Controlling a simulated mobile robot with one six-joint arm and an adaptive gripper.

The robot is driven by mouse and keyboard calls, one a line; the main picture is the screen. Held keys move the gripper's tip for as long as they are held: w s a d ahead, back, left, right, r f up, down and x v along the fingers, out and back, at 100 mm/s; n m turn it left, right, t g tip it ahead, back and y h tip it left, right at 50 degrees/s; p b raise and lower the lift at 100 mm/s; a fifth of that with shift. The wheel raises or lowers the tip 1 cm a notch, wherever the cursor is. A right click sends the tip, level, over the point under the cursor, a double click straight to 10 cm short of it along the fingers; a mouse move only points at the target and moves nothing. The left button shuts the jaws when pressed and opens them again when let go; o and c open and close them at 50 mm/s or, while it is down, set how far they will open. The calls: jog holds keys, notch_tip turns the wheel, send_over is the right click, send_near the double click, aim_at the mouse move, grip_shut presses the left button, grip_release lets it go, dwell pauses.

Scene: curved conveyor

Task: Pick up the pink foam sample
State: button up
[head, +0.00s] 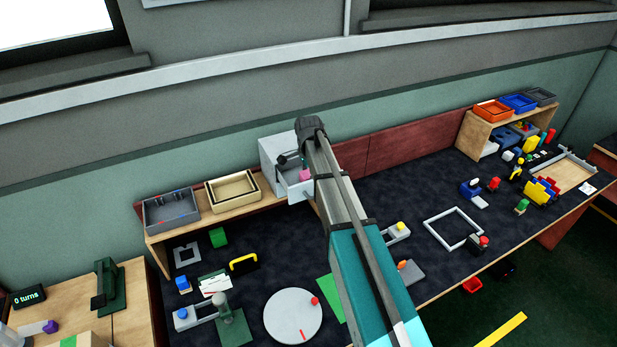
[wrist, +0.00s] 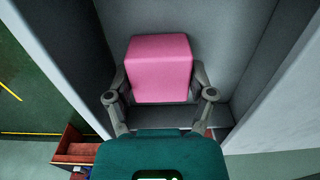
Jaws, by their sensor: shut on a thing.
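The pink foam sample (wrist: 160,68) is a pink block that fills the space between the two grey fingers of my gripper (wrist: 160,84) in the wrist view. The fingers are shut on its left and right sides. Grey walls (wrist: 240,60) stand behind and beside the block. I cannot tell whether the block touches the floor under it. In the head view a small pink patch of the sample (head: 305,174) shows at the open front of a white drawer unit (head: 272,150), beside my arm. My arm hides part of the unit.
A grey tray (head: 171,221) and a cream tray (head: 213,202) stand on the shelf left of the unit. A round white disc (head: 275,327) lies on the dark bench in front. A maroon panel (head: 400,147) runs along the back to the right.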

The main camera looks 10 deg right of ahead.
jog(key=shift+r, duration=0.1)
notch_tip(320, 180, up, 3)
jog(key=p, duration=0.3)
jog(key=s+r+p, duration=0.9)
jog(key=s+p, duration=0.1)
jog(key=s, duration=0.4)
jog(key=shift+r, duration=0.4)
